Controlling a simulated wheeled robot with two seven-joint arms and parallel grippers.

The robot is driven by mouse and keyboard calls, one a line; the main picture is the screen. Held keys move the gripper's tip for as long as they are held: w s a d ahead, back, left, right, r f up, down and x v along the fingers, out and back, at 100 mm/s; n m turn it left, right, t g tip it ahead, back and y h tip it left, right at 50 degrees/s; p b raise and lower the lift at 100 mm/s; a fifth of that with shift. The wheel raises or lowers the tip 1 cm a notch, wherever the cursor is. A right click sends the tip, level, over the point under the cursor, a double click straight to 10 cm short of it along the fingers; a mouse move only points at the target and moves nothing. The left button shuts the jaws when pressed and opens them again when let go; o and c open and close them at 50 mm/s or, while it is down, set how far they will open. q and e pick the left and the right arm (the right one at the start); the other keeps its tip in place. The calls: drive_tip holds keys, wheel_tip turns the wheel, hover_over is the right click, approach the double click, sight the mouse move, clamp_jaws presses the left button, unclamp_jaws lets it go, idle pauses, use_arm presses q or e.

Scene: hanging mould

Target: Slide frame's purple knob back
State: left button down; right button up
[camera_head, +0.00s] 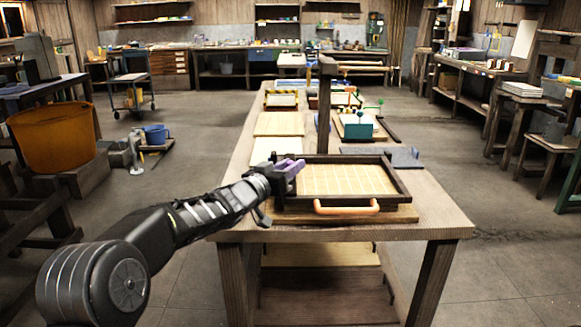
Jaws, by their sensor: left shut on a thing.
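The dark wooden frame (402,183) lies on a wooden board on the table, with a pale gridded screen (345,179) inside it. An orange handle (346,207) is on its near side. My left gripper (288,171) is at the frame's left side, shut on the purple knob (294,165). The gripper's fingers cover part of the knob, so only some purple shows. My right gripper is not in view.
A dark post (324,105) stands upright just behind the frame. A grey-blue slab (400,157) lies behind it at right, and pale boards (280,124) lie farther back. The table's front right corner (445,222) is bare.

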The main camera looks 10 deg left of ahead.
use_arm(q)
drive_tip(key=shift+d, duration=0.1)
idle(0.7)
